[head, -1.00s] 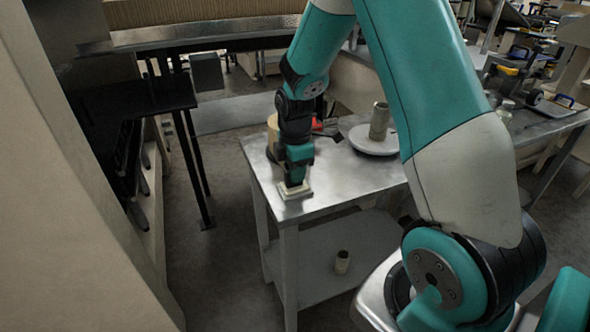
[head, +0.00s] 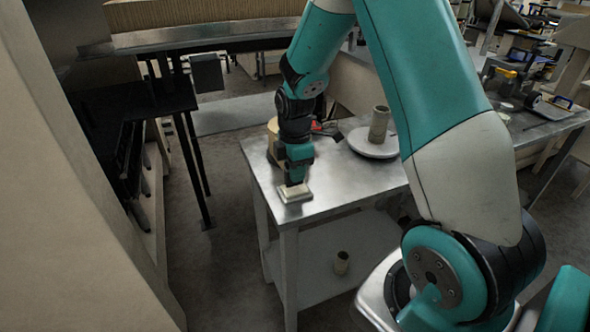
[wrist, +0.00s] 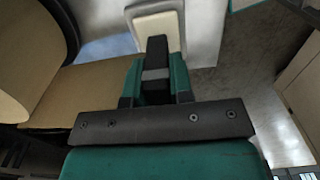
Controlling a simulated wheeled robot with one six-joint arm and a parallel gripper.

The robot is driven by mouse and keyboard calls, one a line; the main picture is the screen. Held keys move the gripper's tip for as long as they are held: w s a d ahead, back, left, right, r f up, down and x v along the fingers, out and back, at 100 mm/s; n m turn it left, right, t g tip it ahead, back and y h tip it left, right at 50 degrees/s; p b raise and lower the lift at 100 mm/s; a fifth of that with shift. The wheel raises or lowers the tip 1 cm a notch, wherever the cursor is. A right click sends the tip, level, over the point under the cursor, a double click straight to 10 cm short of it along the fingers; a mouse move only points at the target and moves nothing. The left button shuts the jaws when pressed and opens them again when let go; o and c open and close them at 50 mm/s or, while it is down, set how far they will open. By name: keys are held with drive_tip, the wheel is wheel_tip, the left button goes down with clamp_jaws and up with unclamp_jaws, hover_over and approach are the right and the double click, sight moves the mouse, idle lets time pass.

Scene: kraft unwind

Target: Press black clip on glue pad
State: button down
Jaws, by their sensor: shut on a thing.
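My gripper (head: 296,182) points down over the near left corner of the metal table. In the wrist view my gripper (wrist: 156,84) is shut on the black clip (wrist: 157,52), a dark narrow block that sticks out past the fingertips. The glue pad (head: 295,194) is a small cream block on the table corner, right under my gripper. The pad also shows in the wrist view (wrist: 172,24), behind the clip's far end. The clip's end overlaps the pad in the picture; I cannot tell whether they touch.
The metal table (head: 345,180) has free room right of the pad. A round white plate (head: 373,146) bears an upright cardboard tube (head: 379,124). A red item (head: 317,126) lies behind my gripper. Another small tube (head: 342,262) stands on the lower shelf.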

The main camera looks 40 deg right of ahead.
drive_tip(key=shift+r+p, duration=2.2)
drive_tip(key=shift+r, duration=0.65)
drive_tip(key=shift+s+f, duration=0.1)
